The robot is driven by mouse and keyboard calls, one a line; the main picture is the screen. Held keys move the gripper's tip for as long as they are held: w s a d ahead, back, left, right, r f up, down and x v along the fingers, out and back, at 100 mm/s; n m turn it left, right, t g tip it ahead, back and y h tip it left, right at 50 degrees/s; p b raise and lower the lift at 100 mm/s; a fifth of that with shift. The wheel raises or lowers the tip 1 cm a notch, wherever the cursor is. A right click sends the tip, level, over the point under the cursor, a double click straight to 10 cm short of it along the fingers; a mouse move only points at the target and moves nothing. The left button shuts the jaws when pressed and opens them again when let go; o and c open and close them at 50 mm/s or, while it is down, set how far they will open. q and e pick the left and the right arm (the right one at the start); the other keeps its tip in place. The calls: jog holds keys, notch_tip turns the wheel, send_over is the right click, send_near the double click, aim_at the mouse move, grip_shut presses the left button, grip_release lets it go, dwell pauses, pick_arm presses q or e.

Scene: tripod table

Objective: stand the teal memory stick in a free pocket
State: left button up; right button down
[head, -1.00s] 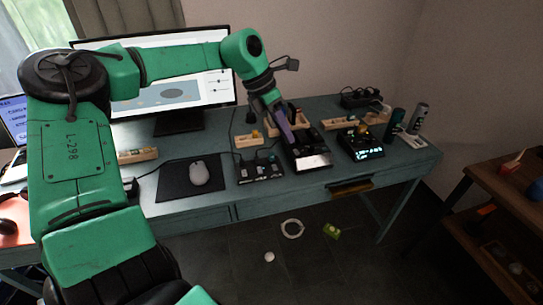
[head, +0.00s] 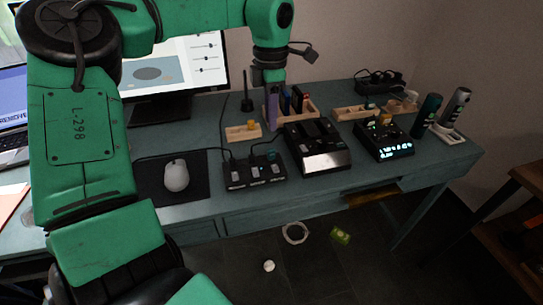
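My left gripper (head: 272,112) hangs over the back of the desk, pointing down with a purple finger showing. It is at the left end of a wooden holder (head: 312,110) with blue and red sticks upright in it. The finger gap is turned away, so I cannot tell whether it is open or holds anything. A small teal spot (head: 272,155) shows on the dark hub (head: 253,173) in front; it is too small to identify surely as the memory stick. My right gripper is out of view.
A black device (head: 318,148) with a bright front and a lit device (head: 385,142) stand right of the hub. Two bottles (head: 428,112) stand at the right end. A mouse (head: 176,175) and monitor (head: 175,75) are at left. Cables run behind the hub.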

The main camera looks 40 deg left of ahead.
aim_at(271, 149)
pick_arm(q)
notch_tip(271, 149, down, 10)
jog(key=shift+f, duration=0.2)
grip_shut()
